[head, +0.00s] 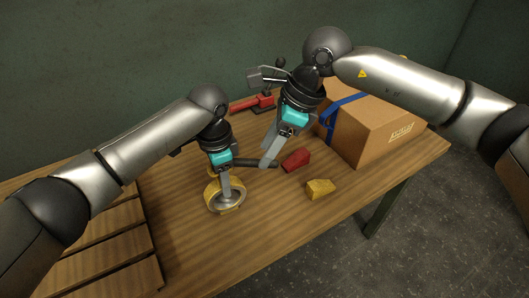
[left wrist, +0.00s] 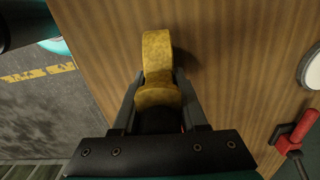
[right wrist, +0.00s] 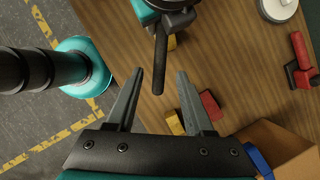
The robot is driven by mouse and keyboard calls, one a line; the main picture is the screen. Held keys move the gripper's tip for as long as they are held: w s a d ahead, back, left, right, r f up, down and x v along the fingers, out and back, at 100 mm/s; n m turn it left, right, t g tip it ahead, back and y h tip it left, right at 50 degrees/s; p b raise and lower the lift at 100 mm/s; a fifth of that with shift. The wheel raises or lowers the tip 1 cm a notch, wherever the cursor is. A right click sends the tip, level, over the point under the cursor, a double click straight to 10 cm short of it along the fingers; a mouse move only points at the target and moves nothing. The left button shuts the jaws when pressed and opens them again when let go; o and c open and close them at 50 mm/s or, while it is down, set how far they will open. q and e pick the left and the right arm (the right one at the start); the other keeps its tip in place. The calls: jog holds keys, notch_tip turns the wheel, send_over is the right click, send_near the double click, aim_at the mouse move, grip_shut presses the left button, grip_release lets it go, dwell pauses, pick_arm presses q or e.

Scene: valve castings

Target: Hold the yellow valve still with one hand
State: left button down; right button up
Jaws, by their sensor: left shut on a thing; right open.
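The yellow valve (head: 211,194) stands on the wooden table, with a round grey face. My left gripper (head: 226,184) reaches down onto it from above and is shut on it. In the left wrist view the yellow valve (left wrist: 157,55) sits between both fingers. A dark handle bar (head: 256,162) sticks out to the right beside my left gripper. In the right wrist view the dark bar (right wrist: 160,65) points in between the fingertips of my right gripper (right wrist: 160,80). My right gripper is open, with a gap on both sides of the bar. The valve's lower part is partly hidden.
A red block (head: 297,160) and a yellow block (head: 320,189) lie right of the valve. A cardboard box (head: 385,140) with a blue strap stands at the right. A red clamp (head: 253,104) is at the back. Wooden slats (head: 100,270) lie at the left. The front table is clear.

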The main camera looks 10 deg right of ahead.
jog(key=v, duration=0.9)
jog(key=shift+d+r, duration=0.15)
jog(key=shift+r, duration=0.2)
jog(key=shift+s, duration=0.1)
pick_arm(q)
jog(key=shift+c, duration=1.8)
grip_release()
